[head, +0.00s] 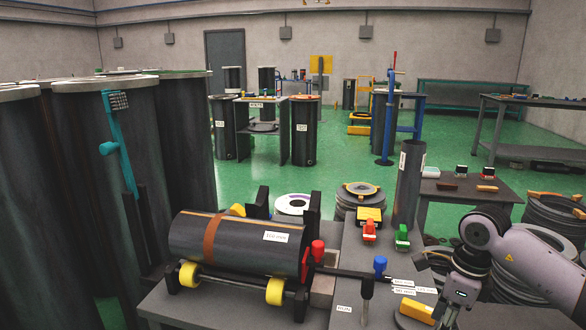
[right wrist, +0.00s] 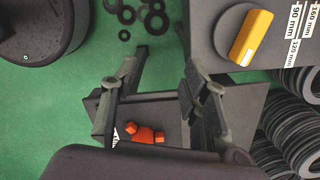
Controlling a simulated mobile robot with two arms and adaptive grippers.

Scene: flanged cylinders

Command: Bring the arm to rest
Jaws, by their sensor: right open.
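My right arm comes in from the right edge of the head view, grey and bent at the elbow. Its gripper (head: 447,314) points down beside the right end of the grey workbench, near a yellow block (head: 416,309). In the right wrist view the two fingers of this gripper (right wrist: 166,60) stand apart with nothing between them. Below them lie a dark panel and an orange-red part (right wrist: 140,132). My left gripper is not in view.
A dark cylinder (head: 240,244) lies on yellow-wheeled rollers on the bench. An upright tube (head: 408,190) and red and green clamps (head: 402,237) stand behind. Tall dark cylinders (head: 120,140) crowd the left. Stacked rings (right wrist: 297,125) and loose black rings (right wrist: 128,14) lie near the gripper.

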